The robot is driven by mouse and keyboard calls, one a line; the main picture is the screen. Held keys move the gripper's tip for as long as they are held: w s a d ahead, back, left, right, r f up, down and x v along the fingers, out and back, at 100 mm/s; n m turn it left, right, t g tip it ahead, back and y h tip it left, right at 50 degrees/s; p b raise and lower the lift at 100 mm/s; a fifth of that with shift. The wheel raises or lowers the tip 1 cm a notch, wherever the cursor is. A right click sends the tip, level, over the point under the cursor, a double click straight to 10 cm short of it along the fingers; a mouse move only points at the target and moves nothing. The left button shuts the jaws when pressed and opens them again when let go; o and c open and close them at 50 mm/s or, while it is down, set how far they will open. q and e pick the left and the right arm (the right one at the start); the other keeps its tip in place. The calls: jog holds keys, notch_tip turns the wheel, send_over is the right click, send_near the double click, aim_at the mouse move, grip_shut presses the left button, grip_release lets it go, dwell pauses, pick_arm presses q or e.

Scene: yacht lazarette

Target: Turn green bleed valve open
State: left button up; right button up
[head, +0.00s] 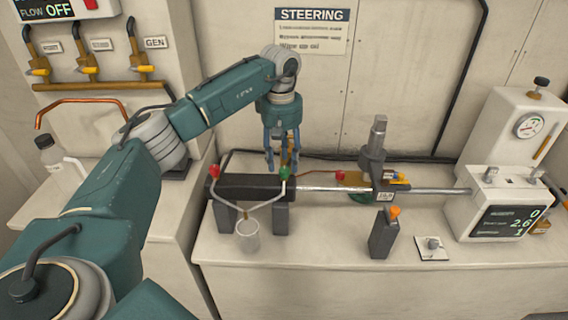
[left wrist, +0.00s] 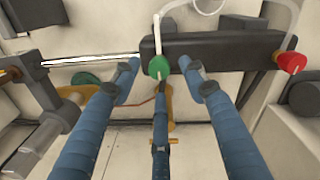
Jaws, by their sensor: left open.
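The green bleed valve (head: 284,173) sits at the right end of the black cylinder (head: 245,188), with a clear hose attached. In the left wrist view the green valve (left wrist: 158,67) shows between the spread blue fingertips. My left gripper (head: 280,160) is open, pointing down just above and behind the valve. It also shows in the left wrist view (left wrist: 157,75). I cannot tell whether any finger touches the valve. A red valve (head: 215,171) is at the cylinder's left end; it shows at the right in the left wrist view (left wrist: 291,62). My right gripper is not in view.
A clear cup (head: 248,237) stands in front of the cylinder with hoses into it. A steel rod (head: 430,191) runs right to a white readout box (head: 495,205). A dark post with an orange knob (head: 383,236) stands in front. The bench front (head: 310,250) is clear.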

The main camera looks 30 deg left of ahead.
aim_at(284, 173)
pick_arm(q)
jog(key=shift+f, duration=1.45)
grip_shut()
